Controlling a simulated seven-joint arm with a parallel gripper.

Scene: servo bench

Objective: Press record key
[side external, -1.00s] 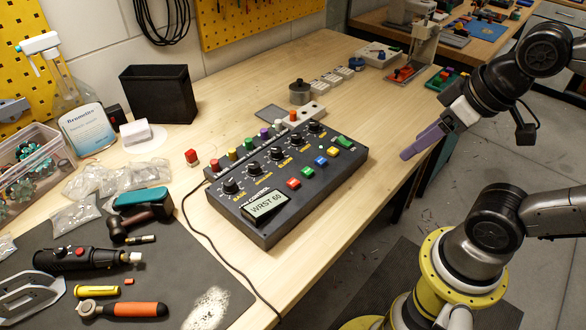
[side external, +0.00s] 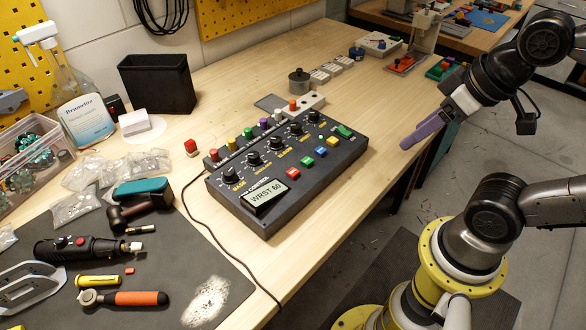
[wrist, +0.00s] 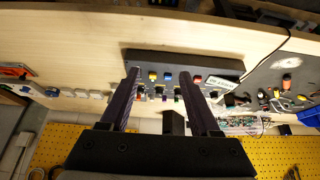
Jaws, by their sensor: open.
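The dark control box (side external: 290,210) lies on the wooden bench, with a small display (side external: 266,197) reading WRST 60. Along its near side are a red key (side external: 293,173), a green key (side external: 307,162), a blue key (side external: 321,152) and a yellow key (side external: 333,142). I cannot read which key is marked record. My gripper (side external: 408,143) is open and empty, apart from the box, to its right in the side view. In the wrist view, my gripper's two fingers (wrist: 159,73) straddle the yellow key (wrist: 153,75) and blue key (wrist: 168,76) in the picture; the red key (wrist: 197,79) shows right of them.
Black knobs and a row of coloured buttons fill the rest of the box top. A green rocker (side external: 344,131) sits at its right end. A metal cylinder (side external: 299,82) and a black bin (side external: 157,83) stand behind. Tools lie on a dark mat (side external: 165,245) at left.

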